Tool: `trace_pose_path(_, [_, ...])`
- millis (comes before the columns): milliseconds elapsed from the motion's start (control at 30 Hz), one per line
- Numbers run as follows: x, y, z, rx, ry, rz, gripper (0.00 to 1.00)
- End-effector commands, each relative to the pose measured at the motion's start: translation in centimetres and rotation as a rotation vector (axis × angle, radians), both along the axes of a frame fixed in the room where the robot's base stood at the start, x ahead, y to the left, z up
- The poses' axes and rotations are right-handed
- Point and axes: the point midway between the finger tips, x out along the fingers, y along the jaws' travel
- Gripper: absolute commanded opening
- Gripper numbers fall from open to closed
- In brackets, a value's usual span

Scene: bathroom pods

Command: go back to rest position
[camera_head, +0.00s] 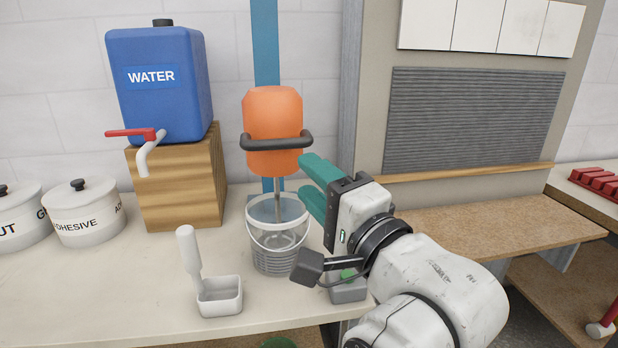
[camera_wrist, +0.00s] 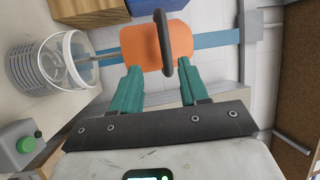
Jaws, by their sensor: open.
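My gripper (camera_head: 314,186) has teal fingers. It is at the right of an orange mixer (camera_head: 272,110) with a dark handle bar. In the wrist view the two fingers of my gripper (camera_wrist: 158,88) stand apart with nothing between them, and the mixer (camera_wrist: 140,47) with its dark handle (camera_wrist: 166,50) shows beyond the fingertips. The mixer's shaft reaches down into a clear bucket (camera_head: 278,240) on the counter. The wrist view also shows the bucket (camera_wrist: 38,68). My arm hides part of the counter at the right.
A blue water tank (camera_head: 160,90) with a red tap sits on a wooden block (camera_head: 182,185). White lidded pots (camera_head: 85,212) stand at left. A grey box with a green button (camera_head: 348,288) is beside my wrist. A wooden shelf (camera_head: 500,222) extends right.

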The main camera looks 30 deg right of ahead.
Motion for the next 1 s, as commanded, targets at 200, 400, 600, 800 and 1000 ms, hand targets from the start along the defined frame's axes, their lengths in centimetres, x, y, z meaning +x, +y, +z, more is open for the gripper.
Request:
trace_pose_path(200, [0.0, 0.0, 0.0, 0.0, 0.0, 0.0, 0.44])
trace_pose_path(400, [0.1, 0.0, -0.3, -0.013, 0.01, -0.002, 0.44])
trace_pose_path(600, [0.4, -1.3, -6.8, -0.281, 0.231, -0.024, 0.44])
trace_pose_path(800, [-3.6, -4.2, -19.5, -0.74, 0.633, 0.072, 0.44])
trace_pose_path(1000, [-12.3, -6.5, -30.0, -1.085, 0.98, 0.342, 0.44])
